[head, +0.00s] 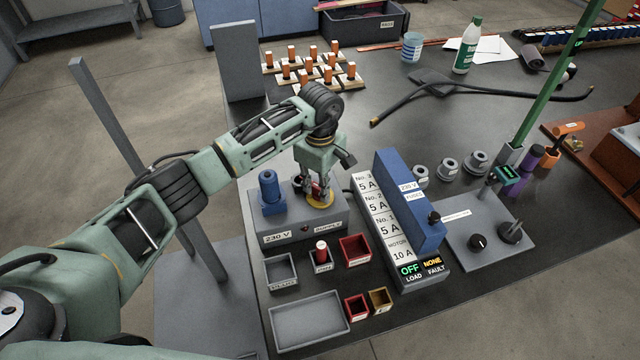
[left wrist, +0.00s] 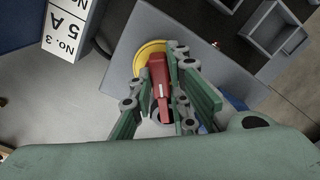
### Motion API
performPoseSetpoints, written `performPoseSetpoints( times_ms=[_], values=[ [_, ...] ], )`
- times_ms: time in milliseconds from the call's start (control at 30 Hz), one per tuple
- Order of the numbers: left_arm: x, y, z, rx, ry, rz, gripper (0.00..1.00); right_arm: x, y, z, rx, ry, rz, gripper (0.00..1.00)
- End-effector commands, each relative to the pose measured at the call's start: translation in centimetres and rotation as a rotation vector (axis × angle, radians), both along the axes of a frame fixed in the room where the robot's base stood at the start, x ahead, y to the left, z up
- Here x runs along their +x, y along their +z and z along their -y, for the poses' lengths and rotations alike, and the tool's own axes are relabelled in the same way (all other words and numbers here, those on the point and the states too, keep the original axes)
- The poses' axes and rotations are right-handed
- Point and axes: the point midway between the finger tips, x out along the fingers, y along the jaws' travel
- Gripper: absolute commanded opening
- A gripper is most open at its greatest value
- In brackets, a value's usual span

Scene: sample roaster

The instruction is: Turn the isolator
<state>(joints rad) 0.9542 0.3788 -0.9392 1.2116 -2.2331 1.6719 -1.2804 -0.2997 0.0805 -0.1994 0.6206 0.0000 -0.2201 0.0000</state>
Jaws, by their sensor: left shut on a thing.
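The isolator is a red handle (left wrist: 161,88) on a round yellow plate (left wrist: 149,54), on top of the grey 230 V supply box (head: 290,238). The yellow plate also shows in the head view (head: 321,203). My left gripper (head: 315,190) points down over the isolator from above. In the left wrist view its fingers (left wrist: 172,95) lie on both sides of the red handle and are shut on it. The gripper hides part of the handle in the head view. My right gripper is not in view.
A blue cylinder (head: 268,188) stands on the supply box, left of the isolator. A blue fuse unit (head: 405,200) with white labels stands to the right, its display reading OFF and NONE. Small trays and a red box (head: 354,249) lie in front. A grey post (head: 150,170) rises at the left.

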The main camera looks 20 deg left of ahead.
Motion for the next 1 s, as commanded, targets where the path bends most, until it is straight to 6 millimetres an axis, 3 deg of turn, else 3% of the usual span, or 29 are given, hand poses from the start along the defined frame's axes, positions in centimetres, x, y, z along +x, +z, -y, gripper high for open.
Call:
performPoseSetpoints(
  times_ms=[367,1000],
  values=[
    [0.1,-0.1,0.0,0.001,0.100,0.001,0.00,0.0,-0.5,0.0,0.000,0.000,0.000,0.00],
    [0.1,0.0,-0.1,0.001,0.646,0.003,0.00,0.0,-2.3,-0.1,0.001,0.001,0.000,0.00]
  ],
)
